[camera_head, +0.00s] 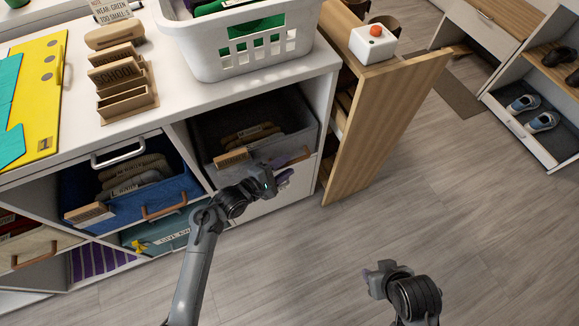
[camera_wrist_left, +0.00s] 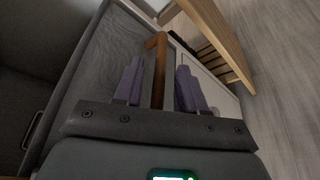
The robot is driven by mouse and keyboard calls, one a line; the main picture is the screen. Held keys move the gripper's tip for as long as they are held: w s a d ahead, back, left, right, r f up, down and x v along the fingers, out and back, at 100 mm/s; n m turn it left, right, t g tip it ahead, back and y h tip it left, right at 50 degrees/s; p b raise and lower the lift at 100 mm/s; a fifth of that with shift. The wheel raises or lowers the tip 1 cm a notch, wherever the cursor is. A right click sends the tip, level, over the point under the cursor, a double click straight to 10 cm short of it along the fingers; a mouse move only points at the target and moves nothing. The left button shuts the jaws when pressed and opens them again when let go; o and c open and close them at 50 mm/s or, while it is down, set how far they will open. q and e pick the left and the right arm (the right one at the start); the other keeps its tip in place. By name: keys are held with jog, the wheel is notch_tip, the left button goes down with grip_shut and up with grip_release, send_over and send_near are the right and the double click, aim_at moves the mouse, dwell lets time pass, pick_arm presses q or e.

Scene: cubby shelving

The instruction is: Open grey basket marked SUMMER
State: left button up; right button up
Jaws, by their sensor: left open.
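My left gripper (camera_head: 292,172) is at the basket's front. In the left wrist view its two purple fingers (camera_wrist_left: 155,85) are apart, with the brown handle (camera_wrist_left: 158,62) of the basket between them. I see a gap on both sides of the handle. My right gripper (camera_head: 374,280) hangs over the floor, away from the shelving; its jaws are unclear.
A blue basket (camera_head: 185,187) protrudes at the left, above a teal one (camera_head: 165,232). A wooden door (camera_head: 375,125) stands open to the right of the grey basket. A white laundry basket (camera_head: 215,65) stands on the counter. The floor (camera_head: 400,215) in front is clear.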

pick_arm(q)
jog(key=shift+b+x, duration=0.5)
jog(key=shift+x, duration=0.75)
jog(key=shift+s, duration=0.1)
grip_shut()
